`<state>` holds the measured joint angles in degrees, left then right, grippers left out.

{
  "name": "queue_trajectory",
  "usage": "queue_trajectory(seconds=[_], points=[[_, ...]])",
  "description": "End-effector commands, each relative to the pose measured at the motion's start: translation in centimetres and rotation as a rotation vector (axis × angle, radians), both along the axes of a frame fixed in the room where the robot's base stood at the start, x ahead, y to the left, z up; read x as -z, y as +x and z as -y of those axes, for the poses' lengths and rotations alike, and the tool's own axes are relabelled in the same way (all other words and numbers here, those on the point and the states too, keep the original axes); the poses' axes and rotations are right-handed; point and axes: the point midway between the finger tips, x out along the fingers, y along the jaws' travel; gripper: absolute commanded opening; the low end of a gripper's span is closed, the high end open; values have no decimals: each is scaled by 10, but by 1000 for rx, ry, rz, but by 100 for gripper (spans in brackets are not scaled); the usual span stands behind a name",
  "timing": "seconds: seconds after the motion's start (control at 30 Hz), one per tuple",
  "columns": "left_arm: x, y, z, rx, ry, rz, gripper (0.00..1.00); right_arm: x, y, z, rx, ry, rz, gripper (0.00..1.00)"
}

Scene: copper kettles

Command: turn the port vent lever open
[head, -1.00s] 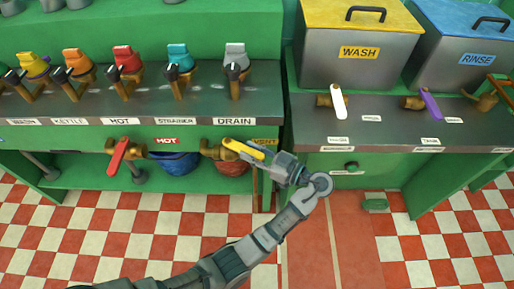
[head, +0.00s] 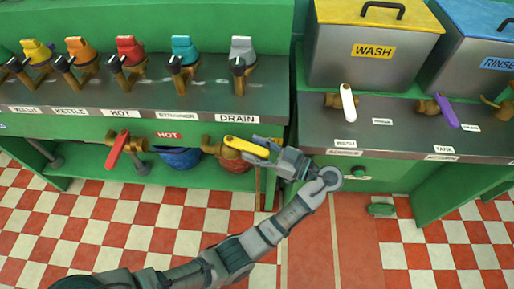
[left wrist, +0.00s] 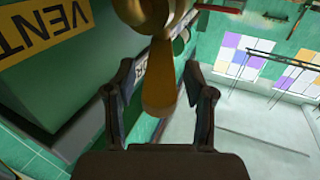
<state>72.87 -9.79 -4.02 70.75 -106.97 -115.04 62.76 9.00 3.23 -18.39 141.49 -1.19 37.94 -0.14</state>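The vent lever (head: 246,146) is a yellow handle on a brass valve (head: 226,150) at the right end of the left counter's front. It points right and slightly down. My left gripper (head: 266,152) is at the lever's free end, its arm coming up from below. In the left wrist view the lever (left wrist: 160,85) runs between the two fingers, with a visible gap on each side. The fingers are apart, so the gripper is open. A yellow VENT label (left wrist: 35,32) shows at upper left there; in the head view the gripper mostly hides it. My right gripper is not in view.
A red lever (head: 118,148) on a brass valve is left of the vent valve, with a blue bowl (head: 180,158) between. Right counter holds white (head: 348,101) and purple (head: 446,111) levers. Checkered floor in front is clear.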

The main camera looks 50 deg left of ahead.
Motion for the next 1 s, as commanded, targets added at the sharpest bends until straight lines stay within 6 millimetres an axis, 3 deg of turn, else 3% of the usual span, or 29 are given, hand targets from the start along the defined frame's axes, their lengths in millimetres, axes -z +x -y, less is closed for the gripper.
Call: queue_trajectory(seconds=[0.27,0.7,1.0], points=[[0,1,2,-1,0,1,54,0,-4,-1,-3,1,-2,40],[1,24,63,-1,-3,-1,54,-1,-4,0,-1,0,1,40],[1,27,71,0,1,1,54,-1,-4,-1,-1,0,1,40]])
